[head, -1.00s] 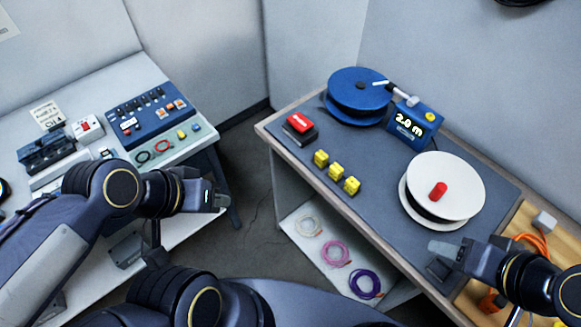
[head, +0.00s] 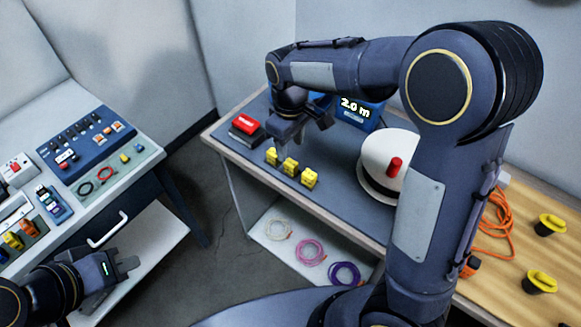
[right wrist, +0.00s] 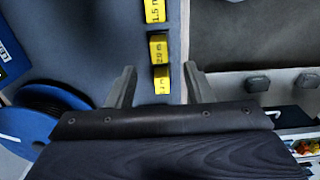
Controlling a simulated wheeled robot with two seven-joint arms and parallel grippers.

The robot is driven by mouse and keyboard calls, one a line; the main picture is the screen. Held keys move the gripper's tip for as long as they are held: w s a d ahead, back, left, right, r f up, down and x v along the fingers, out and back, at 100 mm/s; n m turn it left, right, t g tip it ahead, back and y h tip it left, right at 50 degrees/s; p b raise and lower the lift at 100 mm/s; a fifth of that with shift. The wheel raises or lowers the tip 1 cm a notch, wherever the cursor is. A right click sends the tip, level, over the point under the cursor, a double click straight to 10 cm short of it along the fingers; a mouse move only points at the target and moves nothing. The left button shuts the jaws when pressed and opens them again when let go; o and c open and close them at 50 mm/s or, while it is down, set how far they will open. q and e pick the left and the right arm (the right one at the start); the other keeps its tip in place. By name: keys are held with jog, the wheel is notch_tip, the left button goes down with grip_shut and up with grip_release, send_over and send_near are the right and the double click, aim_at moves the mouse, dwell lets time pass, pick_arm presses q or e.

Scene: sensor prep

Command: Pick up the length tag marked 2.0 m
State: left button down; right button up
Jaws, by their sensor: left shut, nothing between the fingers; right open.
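Three yellow length tags stand in a row on the dark mat. In the right wrist view the middle tag (right wrist: 159,49) appears to read 2.0 m, and the far one (right wrist: 155,10) reads 1.5 m. The nearest tag (right wrist: 161,79) is only partly readable. In the head view the middle tag (head: 290,166) is just below my right gripper (head: 301,134). That gripper is open and empty; in the wrist view its fingers (right wrist: 158,72) lie either side of the nearest tag's line, apparently above it. My left gripper (head: 130,263) is shut and empty, at lower left, away from the tags.
A blue display (head: 357,111) shows 2.0 m behind the tags. A red button box (head: 246,127) stands left of them and a white reel (head: 380,158) right. Coiled cables (head: 310,251) lie on the shelf below.

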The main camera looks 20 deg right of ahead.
aim_at(291, 162)
notch_tip(291, 162, down, 7)
jog(key=shift+r+p, duration=0.1)
jog(key=shift+p, duration=0.25)
grip_shut()
dwell(0.3)
